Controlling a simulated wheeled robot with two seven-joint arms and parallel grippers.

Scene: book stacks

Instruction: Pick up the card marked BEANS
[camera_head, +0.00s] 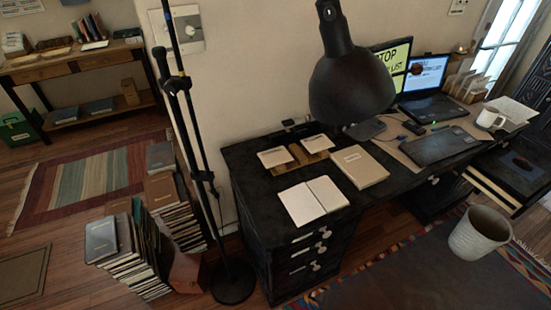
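No card can be read as BEANS from here. Two pale cards, a left one (275,157) and a right one (317,143), rest on a brown holder (297,154) on the black desk (244,165). Any writing on them is too small to read. A beige book or box (360,170) with a small label lies to their right, its label also unreadable. Neither of my grippers is in view.
An open notebook (312,200) lies at the desk's front. A black lamp head (350,88) hangs over the desk. A laptop (430,100) and mug (489,118) are further right. A black stand (232,284) and book stacks (128,250) occupy the floor left of the desk.

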